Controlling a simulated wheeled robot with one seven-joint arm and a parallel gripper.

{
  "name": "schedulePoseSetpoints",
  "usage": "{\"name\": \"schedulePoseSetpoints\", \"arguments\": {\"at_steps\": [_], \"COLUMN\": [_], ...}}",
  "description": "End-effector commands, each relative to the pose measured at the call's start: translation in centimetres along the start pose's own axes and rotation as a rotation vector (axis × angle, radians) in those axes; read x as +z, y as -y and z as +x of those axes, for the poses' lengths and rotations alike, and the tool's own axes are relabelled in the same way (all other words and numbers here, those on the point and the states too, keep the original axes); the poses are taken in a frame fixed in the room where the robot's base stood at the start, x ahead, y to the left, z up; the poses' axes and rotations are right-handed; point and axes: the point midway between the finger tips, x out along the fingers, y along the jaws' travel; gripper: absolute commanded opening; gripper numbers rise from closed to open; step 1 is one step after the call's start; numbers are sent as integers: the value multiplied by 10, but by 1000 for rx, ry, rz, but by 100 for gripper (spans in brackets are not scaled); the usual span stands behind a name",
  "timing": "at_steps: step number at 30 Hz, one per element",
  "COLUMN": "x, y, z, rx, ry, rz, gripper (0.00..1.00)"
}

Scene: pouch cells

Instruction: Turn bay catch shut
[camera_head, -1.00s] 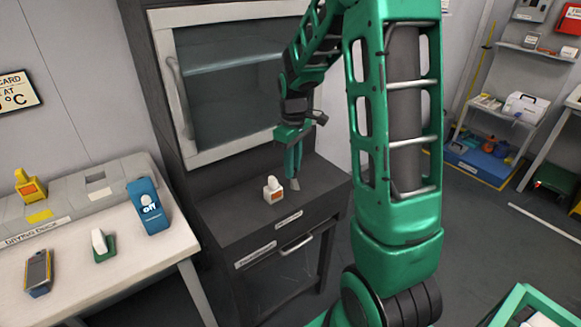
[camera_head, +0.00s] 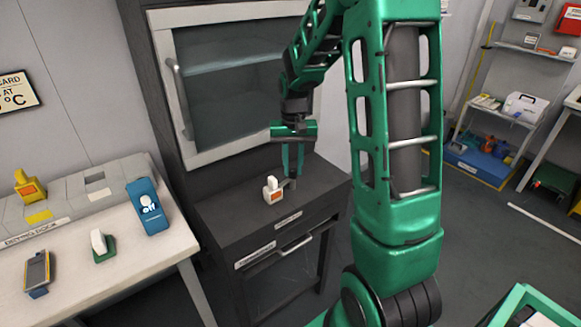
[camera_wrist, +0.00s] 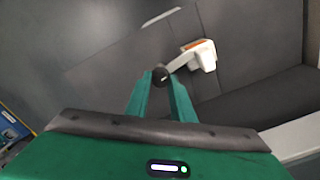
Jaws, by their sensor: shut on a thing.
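A small white block with an orange label (camera_head: 273,190) stands on the dark cabinet ledge, left of my gripper (camera_head: 292,178). It also shows in the wrist view (camera_wrist: 201,55), with a pale bar running from it toward my fingertips. My gripper (camera_wrist: 161,84) points down, its green fingers closed around a small dark round knob (camera_wrist: 161,74), which looks like the bay catch's grip. Whether the knob joins the white block is hard to tell. The fingertips hide part of it.
A dark cabinet (camera_head: 235,215) with a glazed front (camera_head: 230,90) and a front handle (camera_head: 283,252) stands behind and below. A white table (camera_head: 130,265) to the left holds a blue device (camera_head: 149,207) and other small items.

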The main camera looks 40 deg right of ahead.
Motion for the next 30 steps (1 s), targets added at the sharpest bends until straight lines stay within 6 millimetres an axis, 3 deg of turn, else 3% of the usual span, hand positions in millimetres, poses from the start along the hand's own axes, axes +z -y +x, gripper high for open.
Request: {"name": "schedulePoseSetpoints", "arguments": {"at_steps": [12, 29, 30], "x": [-4, -4, -4], "y": [1, 2, 2], "z": [-2, -3, -3], "rx": [-4, -5, -5], "ry": [-11, -11, -11], "rz": [191, 216, 215], "gripper": [0, 0, 29]}}
